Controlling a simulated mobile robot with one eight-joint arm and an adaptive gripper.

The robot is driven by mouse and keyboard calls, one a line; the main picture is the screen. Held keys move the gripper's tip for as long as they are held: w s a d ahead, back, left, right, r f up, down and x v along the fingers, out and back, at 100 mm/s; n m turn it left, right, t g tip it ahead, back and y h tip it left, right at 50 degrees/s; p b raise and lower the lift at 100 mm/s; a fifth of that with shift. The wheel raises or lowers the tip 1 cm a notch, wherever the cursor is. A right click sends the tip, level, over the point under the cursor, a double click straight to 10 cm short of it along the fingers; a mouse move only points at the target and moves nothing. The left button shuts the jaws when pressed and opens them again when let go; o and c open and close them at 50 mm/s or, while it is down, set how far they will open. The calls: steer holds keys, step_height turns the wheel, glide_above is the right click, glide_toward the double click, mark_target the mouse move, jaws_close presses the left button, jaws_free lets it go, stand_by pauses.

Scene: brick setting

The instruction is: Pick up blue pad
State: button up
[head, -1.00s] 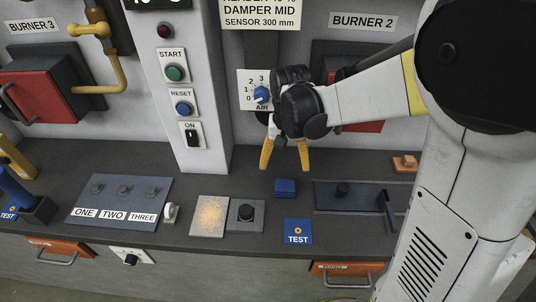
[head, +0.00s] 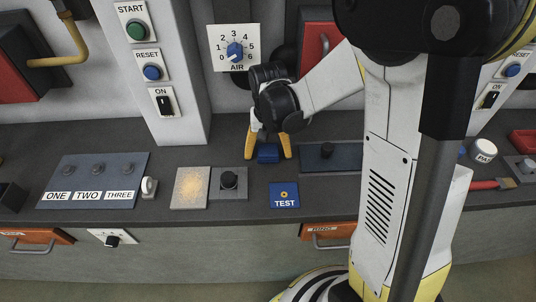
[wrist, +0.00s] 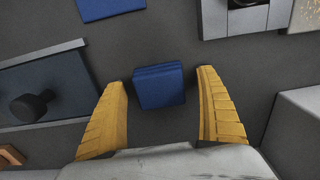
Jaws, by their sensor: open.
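The blue pad (head: 267,153) is a small plain blue block on the dark grey counter. In the wrist view the pad (wrist: 159,86) lies between the tips of my two yellow fingers, with a gap on each side. My gripper (head: 268,152) points down over it in the head view, with a finger on either side. The gripper (wrist: 165,90) is open and holds nothing. A flat blue TEST plate (head: 284,195) lies in front of the pad; part of a blue plate (wrist: 108,8) also shows in the wrist view.
A dark panel with a black knob (head: 326,150) is right of the gripper. A grey knob block (head: 229,182) and a speckled tan plate (head: 190,188) lie front left. The ONE TWO THREE panel (head: 92,180) is further left. The white column (head: 181,100) stands behind left.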

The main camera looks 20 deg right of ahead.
mark_target(268, 149)
steer(key=c, duration=1.3)
steer(key=shift+o, duration=0.2)
steer(key=shift+r, duration=0.15)
step_height(268, 149, up, 10)
steer(key=p, duration=0.4)
steer(key=o, duration=0.6)
steer(key=c, duration=0.5)
steer(key=shift+o, duration=0.2)
